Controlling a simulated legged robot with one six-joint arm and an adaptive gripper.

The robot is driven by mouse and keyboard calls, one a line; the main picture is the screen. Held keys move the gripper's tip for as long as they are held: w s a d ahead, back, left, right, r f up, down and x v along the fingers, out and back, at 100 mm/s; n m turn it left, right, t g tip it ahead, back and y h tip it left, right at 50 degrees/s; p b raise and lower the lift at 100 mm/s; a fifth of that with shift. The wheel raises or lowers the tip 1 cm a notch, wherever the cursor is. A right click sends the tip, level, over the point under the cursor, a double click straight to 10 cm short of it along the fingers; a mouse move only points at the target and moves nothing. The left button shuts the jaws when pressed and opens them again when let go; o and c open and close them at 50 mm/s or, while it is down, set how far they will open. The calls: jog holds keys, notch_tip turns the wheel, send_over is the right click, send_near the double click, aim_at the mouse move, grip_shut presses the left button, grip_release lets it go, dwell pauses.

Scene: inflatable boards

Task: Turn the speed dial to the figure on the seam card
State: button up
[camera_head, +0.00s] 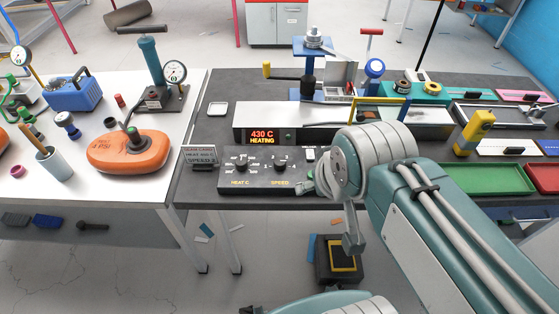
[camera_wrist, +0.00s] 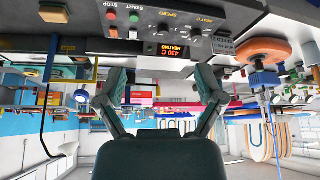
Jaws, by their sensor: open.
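The dark control panel (camera_head: 262,183) at the front edge of the bench carries the speed dial (camera_head: 281,164) on the right and the heat dial (camera_head: 241,165) on the left. The seam card (camera_head: 201,156) stands just left of the panel; its speed line is too small to read surely. The upside-down wrist view shows the panel beyond the fingers, with the speed dial (camera_wrist: 165,28) near top centre. My gripper (camera_wrist: 163,84) is open and empty, apart from the dials. In the head view, my arm hides the panel's right end and most of the gripper.
A display (camera_head: 262,136) behind the panel reads 430 C HEATING. An orange inflatable (camera_head: 128,152) lies on the white table to the left. A yellow-handled tool (camera_head: 477,130) and a green tray (camera_head: 482,178) are to the right. Start and stop buttons show in the wrist view.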

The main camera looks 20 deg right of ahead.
jog(key=w+m+g, duration=0.2)
jog(key=w+m, duration=0.1)
jog(key=w, duration=0.4)
jog(key=m+g, duration=0.4)
jog(key=m, duration=0.5)
send_over(280, 161)
notch_tip(280, 161, down, 12)
notch_tip(280, 161, down, 11)
jog(key=shift+r, duration=0.2)
jog(key=c, duration=1.2)
